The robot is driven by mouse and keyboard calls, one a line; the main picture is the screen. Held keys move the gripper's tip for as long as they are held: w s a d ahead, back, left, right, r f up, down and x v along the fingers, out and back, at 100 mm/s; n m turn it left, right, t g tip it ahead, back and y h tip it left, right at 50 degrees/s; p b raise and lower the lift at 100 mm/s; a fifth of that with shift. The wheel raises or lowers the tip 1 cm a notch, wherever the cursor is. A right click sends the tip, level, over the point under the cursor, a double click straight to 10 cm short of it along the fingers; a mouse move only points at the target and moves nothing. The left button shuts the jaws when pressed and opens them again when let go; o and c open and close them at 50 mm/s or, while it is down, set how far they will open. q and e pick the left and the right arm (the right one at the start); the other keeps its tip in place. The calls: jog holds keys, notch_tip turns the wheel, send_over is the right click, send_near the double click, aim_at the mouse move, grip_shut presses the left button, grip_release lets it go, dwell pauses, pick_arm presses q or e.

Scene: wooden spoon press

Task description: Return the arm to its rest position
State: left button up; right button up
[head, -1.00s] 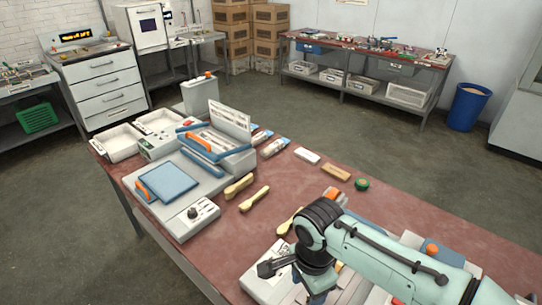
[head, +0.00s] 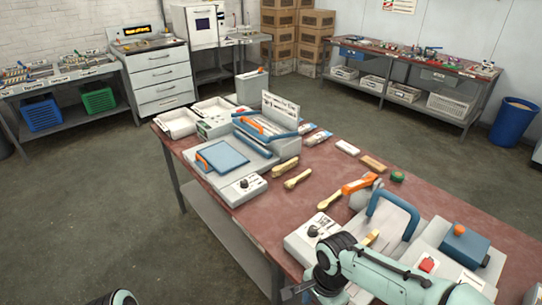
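My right arm (head: 385,277) comes in from the lower right, over the near edge of the red-brown table (head: 240,215). Its gripper (head: 303,292) is at the bottom edge, partly cut off and hidden by the wrist, so its fingers are unclear. I see nothing held in it. A rounded link of my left arm (head: 115,298) shows at the bottom left; its gripper is out of view. Wooden spoons (head: 298,179) lie on the table, and one (head: 330,201) is near a press with a blue handle (head: 400,205) and an orange lever (head: 359,184).
A second press with a blue plate (head: 222,157) stands at the table's far left, with white trays (head: 178,122) behind. A blue box with an orange knob (head: 465,242) is at the right. Floor left of the table is clear. A blue bin (head: 513,122) stands far right.

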notch_tip(320, 180, down, 12)
jog(key=n+g+y, duration=0.1)
jog(key=n, duration=0.1)
pick_arm(q)
jog(key=shift+w+d+r+p, duration=0.15)
jog(key=shift+w+r+p, duration=0.2)
jog(key=shift+w+r, duration=0.25)
pick_arm(e)
jog(key=s+d+f+n+y, duration=0.1)
jog(key=s+f+n, duration=0.2)
jog(key=s+f, duration=0.5)
jog(key=s+d+f+n, duration=0.1)
jog(key=s+f+n, duration=0.1)
jog(key=s+f, duration=0.7)
notch_tip(320, 180, down, 6)
jog(key=shift+s+r+n+t+y, duration=0.1)
jog(key=shift+s+n+t+y, duration=0.2)
jog(key=shift+n+y, duration=0.1)
